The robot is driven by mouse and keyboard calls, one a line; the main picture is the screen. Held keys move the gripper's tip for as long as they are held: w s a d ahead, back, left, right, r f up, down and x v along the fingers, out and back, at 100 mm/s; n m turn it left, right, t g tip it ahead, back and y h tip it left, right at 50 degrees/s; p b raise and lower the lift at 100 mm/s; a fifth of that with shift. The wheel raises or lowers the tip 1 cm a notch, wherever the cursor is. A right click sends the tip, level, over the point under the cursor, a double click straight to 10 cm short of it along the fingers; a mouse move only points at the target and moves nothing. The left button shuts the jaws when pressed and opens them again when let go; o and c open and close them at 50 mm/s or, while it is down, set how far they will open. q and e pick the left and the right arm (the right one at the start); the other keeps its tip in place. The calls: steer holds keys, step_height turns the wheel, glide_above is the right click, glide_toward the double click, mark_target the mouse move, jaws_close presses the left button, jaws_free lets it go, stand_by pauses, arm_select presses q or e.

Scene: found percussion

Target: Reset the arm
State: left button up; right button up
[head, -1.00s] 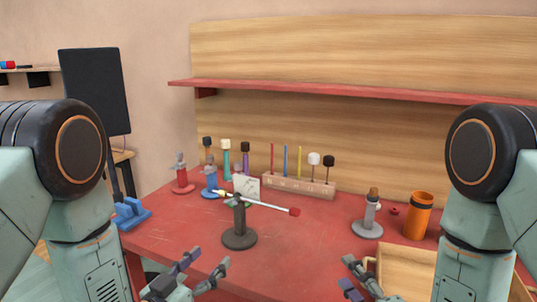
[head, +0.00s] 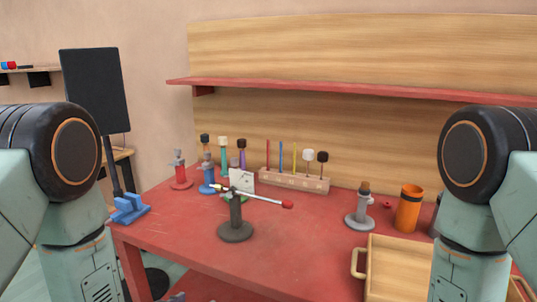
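My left arm (head: 75,185) comes in at the left edge and my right arm (head: 475,190) at the right edge. Only a small grey piece, which looks like a fingertip of my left gripper (head: 176,297), shows at the bottom edge; its opening is hidden. My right gripper is out of view. On the red table (head: 290,245) a dark stand (head: 235,225) holds a pale stick with a red tip (head: 287,204), lying roughly level across its top.
A wooden drawer or box (head: 400,272) sits at the front right, beside an orange cup (head: 409,208) and a grey stand (head: 361,212). A wooden rack (head: 295,182) holds several sticks at the back. Red, blue and other stands (head: 180,172) are at the back left. The front middle is clear.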

arm_select(q)
steer(key=s+a+f+n+g+y+b, duration=0.1)
steer(key=s+f+g, duration=0.3)
steer(key=s, duration=0.7)
steer(key=s+a+f+n+g+y+b, duration=0.1)
steer(key=s+a+f+g, duration=0.2)
steer(key=s+f, duration=0.5)
steer(key=s+a+f+n+g+y+b, duration=0.1)
steer(key=s+f+g, duration=0.4)
steer(key=s, duration=0.8)
steer(key=shift+s+a+f+y, duration=0.35)
steer(key=shift+a+f+y, duration=0.3)
steer(key=shift+a, duration=0.2)
arm_select(e)
steer(key=s+d+f+n+g+h, duration=0.1)
steer(key=s+f+g, duration=0.3)
steer(key=s, duration=0.5)
steer(key=s+d+f+n+g+h, duration=0.1)
steer(key=s+d+f+n+g, duration=0.1)
steer(key=s+f, duration=0.6)
steer(key=s+d+f+n+g+h, duration=0.1)
steer(key=s+d+f+n+g, duration=0.1)
steer(key=s+f+g, duration=0.4)
steer(key=s+n, duration=0.1)
steer(key=s, duration=0.4)
steer(key=shift+s+n, duration=0.25)
steer(key=shift+n, duration=0.05)
